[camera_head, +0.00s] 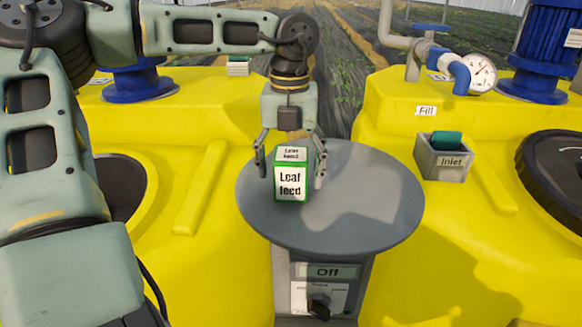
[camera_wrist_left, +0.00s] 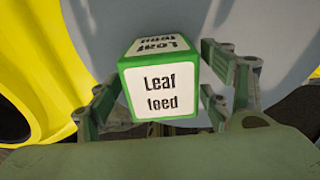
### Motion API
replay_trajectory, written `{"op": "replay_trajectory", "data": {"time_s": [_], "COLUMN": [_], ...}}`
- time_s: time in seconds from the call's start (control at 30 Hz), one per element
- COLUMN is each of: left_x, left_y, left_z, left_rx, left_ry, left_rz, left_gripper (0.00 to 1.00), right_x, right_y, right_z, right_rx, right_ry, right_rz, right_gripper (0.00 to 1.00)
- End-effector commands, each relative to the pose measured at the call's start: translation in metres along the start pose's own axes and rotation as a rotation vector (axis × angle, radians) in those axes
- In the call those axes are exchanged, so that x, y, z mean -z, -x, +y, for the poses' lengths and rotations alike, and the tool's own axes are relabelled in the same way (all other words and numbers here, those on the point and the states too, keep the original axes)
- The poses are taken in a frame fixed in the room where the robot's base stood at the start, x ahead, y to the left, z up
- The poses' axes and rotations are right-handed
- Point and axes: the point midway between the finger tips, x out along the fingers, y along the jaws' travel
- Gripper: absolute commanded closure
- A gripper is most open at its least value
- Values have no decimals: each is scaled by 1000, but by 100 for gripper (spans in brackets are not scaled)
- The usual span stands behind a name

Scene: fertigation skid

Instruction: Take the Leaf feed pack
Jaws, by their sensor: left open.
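The Leaf feed pack (camera_head: 290,176) is a green box with white labels, standing upright on the round grey table, left of its middle. My left gripper (camera_head: 291,172) is open, with one finger on each side of the pack. In the left wrist view the pack (camera_wrist_left: 160,92) sits between the two fingers (camera_wrist_left: 158,108), with gaps visible on both sides. I cannot tell whether either finger touches it. My right gripper is not in view.
The round grey table (camera_head: 385,205) is otherwise bare. Below it is a control box (camera_head: 325,271) reading "Off" with a black knob. Yellow tanks (camera_head: 215,150) flank it. A grey "Inlet" box (camera_head: 443,160) holding a green item and a gauge (camera_head: 480,74) are at the right.

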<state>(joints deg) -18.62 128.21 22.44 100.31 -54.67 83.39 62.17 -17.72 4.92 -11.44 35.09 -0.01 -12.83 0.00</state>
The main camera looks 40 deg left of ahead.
Motion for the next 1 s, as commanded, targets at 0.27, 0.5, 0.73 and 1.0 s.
{"op": "replay_trajectory", "data": {"time_s": [0.27, 0.5, 0.73, 1.0], "left_x": [-4, -4, -4, -4], "left_y": [-29, -31, -31, -31], "left_z": [-1, -1, -1, -1], "left_rx": [1, 1, 1, 1], "left_ry": [1, 1, 1, 1], "left_rz": [0, -1, -1, -1], "left_gripper": [27, 29, 49, 73], "right_x": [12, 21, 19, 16], "right_y": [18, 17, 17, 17], "right_z": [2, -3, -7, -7], "right_rx": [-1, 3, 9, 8], "right_ry": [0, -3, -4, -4], "right_rz": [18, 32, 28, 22], "right_gripper": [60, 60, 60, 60]}}
